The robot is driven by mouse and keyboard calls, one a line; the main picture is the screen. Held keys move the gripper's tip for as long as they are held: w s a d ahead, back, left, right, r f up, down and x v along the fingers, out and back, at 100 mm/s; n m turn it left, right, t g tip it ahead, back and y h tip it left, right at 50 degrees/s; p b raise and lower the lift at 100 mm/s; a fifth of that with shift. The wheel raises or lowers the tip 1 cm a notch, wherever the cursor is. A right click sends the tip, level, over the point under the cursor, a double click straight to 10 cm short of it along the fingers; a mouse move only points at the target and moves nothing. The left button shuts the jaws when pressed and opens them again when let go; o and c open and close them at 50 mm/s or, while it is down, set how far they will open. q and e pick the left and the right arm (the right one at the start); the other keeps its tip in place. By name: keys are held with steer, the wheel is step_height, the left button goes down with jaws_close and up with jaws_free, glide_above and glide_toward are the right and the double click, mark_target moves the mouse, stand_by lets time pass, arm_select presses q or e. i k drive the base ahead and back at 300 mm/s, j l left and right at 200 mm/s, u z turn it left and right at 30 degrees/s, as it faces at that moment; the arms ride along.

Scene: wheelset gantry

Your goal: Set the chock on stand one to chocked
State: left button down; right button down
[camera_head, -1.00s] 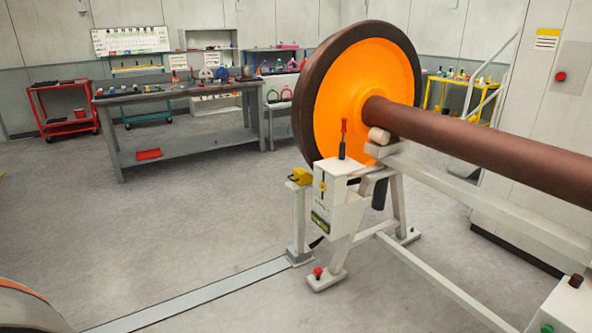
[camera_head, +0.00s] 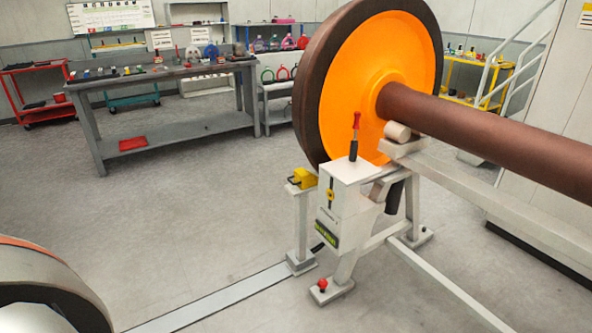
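The stand (camera_head: 345,215) is a white frame under the brown axle, beside the large orange wheel (camera_head: 372,85) with its dark rim. A box on the stand carries a lever with a red grip (camera_head: 356,122), standing upright. A yellow block (camera_head: 303,178), possibly the chock, sits on a short white post left of the box, near the foot of the wheel. A yellow slotted plate (camera_head: 330,196) and a green label (camera_head: 327,233) are on the box's face; the label is too small to read. Neither gripper is in view.
A grey rail strip (camera_head: 215,298) runs along the floor to the post. A curved dark and orange object (camera_head: 45,280) fills the lower left. A workbench (camera_head: 165,75) with tools stands behind. The floor between is open. The axle (camera_head: 490,135) blocks the right side.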

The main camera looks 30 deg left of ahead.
mark_target(303, 179)
steer(key=i+j, duration=0.4)
steer(key=i+j+z, duration=0.1)
steer(key=i+j, duration=0.35)
steer(key=j, duration=0.15)
steer(key=i+j+z, duration=0.1)
steer(key=i+j, duration=0.3)
steer(key=j, duration=0.15)
